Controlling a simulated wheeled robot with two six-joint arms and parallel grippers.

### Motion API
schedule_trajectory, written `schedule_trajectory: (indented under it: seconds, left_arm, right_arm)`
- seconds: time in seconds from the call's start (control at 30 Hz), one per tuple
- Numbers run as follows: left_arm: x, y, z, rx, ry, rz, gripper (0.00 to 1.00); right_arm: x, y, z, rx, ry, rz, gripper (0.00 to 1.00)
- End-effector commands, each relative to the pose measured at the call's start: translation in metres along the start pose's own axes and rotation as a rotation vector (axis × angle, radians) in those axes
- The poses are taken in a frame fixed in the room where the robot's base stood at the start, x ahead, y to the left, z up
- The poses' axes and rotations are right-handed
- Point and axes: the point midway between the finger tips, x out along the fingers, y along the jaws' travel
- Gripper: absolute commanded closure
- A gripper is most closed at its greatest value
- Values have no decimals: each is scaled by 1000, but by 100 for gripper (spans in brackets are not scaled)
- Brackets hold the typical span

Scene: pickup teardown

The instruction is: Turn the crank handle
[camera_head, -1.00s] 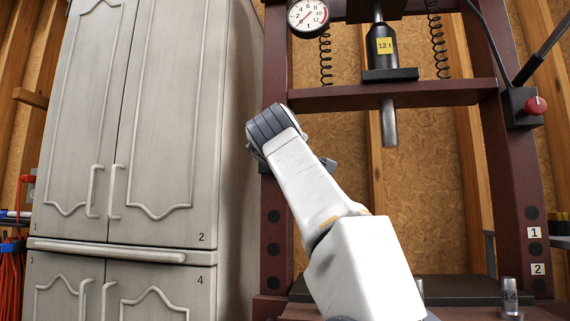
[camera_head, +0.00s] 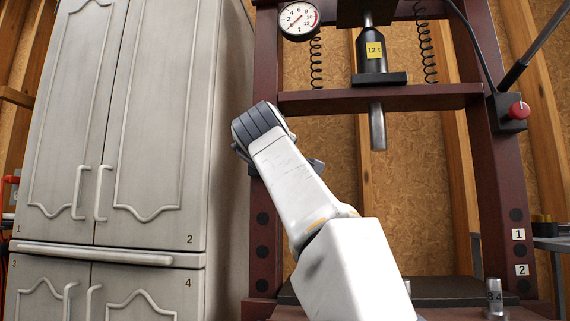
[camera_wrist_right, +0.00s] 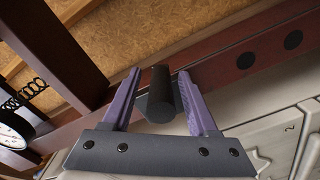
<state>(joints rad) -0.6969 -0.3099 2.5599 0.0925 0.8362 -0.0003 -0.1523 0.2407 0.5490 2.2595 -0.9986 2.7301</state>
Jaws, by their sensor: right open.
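In the right wrist view, a dark cylindrical grip (camera_wrist_right: 159,98), apparently the crank handle, lies between the two purple fingers of my right gripper (camera_wrist_right: 160,74). The fingers are open, with a visible gap on each side of the grip. In the head view my white right arm reaches up and left toward the left post of the press, and its wrist hides the gripper and most of the handle area. The crank's arm and pivot cannot be made out. My left gripper is in neither view.
The dark red press frame (camera_head: 380,100) stands ahead, with a gauge (camera_head: 299,19), a 12 t jack (camera_head: 372,50) and a red knob (camera_head: 519,110). A grey cabinet (camera_head: 150,130) stands close on the left, beside the press's left post. Open space shows inside the frame.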

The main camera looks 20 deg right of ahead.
Motion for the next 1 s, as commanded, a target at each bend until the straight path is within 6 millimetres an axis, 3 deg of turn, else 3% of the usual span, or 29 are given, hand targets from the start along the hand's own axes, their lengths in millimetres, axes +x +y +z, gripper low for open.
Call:
schedule_trajectory:
  seconds: [0.3, 0.5, 1.0]
  left_arm:
    - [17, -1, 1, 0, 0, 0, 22]
    - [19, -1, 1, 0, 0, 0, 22]
    - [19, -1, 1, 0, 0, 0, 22]
  right_arm:
    - [-63, -2, 0, 2, 6, -2, 41]
    - [-88, 0, 0, 2, 4, -1, 41]
    - [-92, 0, 0, 2, 0, 1, 41]
